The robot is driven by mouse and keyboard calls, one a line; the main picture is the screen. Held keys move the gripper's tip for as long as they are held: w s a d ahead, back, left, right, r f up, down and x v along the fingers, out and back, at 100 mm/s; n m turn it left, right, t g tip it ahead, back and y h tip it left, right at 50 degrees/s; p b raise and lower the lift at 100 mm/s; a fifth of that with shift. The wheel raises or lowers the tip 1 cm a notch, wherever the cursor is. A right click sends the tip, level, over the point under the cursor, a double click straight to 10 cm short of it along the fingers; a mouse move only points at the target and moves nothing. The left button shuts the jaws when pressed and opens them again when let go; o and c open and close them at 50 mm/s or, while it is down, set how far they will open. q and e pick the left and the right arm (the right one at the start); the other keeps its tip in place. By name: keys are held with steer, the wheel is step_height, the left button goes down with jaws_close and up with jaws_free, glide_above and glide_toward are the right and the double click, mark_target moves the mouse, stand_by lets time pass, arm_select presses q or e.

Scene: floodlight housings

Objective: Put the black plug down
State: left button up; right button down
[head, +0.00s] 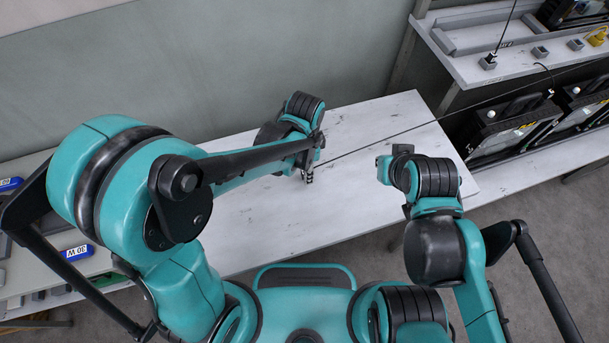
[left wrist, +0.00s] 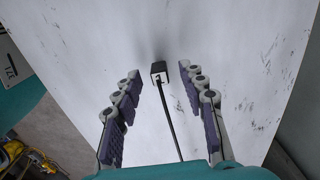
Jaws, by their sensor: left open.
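The black plug (left wrist: 160,72) shows in the left wrist view, between the spread fingers and apart from both of them. It appears to rest on the white table (head: 380,120), with its black cable (left wrist: 169,120) running back toward the gripper. My left gripper (left wrist: 160,98) is open, with purple pads on both sides of the plug. In the head view the left gripper (head: 309,172) is low over the table, and I cannot make out the plug there. My right arm's wrist is over the table's right part; its fingers are hidden.
A raised shelf (head: 500,62) holds small grey blocks and a yellow part (head: 598,36). Blue-labelled bins (head: 76,252) are at left.

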arm_select(q)
steer(key=shift+f, duration=0.15)
jaws_close()
